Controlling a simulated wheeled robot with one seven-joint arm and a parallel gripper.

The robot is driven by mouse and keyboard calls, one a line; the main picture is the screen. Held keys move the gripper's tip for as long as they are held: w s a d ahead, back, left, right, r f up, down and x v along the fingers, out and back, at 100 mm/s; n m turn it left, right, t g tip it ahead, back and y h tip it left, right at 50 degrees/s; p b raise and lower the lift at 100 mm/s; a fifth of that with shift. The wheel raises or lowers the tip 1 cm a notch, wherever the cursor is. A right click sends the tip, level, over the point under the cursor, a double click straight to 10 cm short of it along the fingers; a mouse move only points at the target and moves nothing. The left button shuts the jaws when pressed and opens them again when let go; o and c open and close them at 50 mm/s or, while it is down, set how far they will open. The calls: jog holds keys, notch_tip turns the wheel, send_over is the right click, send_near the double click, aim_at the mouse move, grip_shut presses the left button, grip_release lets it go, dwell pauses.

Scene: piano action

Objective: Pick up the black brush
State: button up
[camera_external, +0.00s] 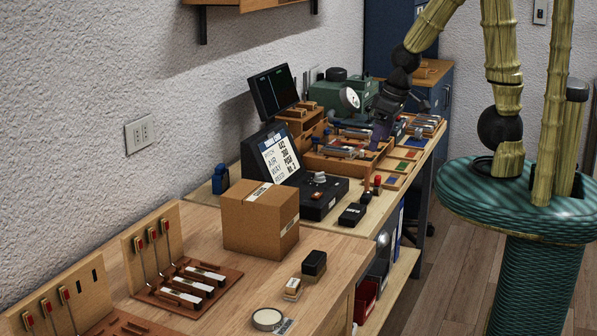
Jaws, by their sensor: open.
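My gripper (381,137) is open, pointing down over the back part of the bench, beside the wooden tray of small parts. Its fingers look empty, though they are small in this view. No object is plainly recognisable as the black brush. A small black block (314,263) near the front bench edge could be it; its underside is hidden. Another low black block (352,215) with a pale mark lies farther back, right of the cardboard box. Both are well in front of my gripper and apart from it.
A cardboard box (261,217) stands between the wall and the black blocks. A small wooden block (292,288) and round tin (267,319) sit near the front edge. A monitor (273,91), label display (278,156) and green machine (345,94) crowd the back.

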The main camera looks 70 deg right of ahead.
jog(key=w+a+f+t+y+b, duration=0.1)
jog(key=w+a+f+b, duration=0.25)
jog(key=a+f, duration=0.6)
jog(key=m+t+b, duration=0.2)
jog(key=t+b, duration=0.1)
jog(key=b, duration=0.3)
send_near(322, 261)
jog(key=w+d+f, duration=0.2)
jog(key=w+d, duration=0.1)
jog(key=d, duration=0.2)
jog(key=s+a+f+n+t+b, duration=0.1)
jog(key=s+a+f+t+b, duration=0.2)
jog(key=s+t+b, duration=0.1)
jog(key=s+a+f+n+t+h+b, duration=0.1)
jog(key=s+a+f+t+b, duration=0.1)
jog(key=s+t+b, duration=0.3)
jog(key=s+f+t, duration=0.1)
jog(key=s+t, duration=0.1)
jog(key=s, duration=0.1)
jog(key=shift+s+a, duration=0.4)
jog(key=shift+f, duration=0.15)
jog(key=w, duration=1.2)
jog(key=shift+w+a, duration=0.1)
jog(key=shift+w, duration=0.05)
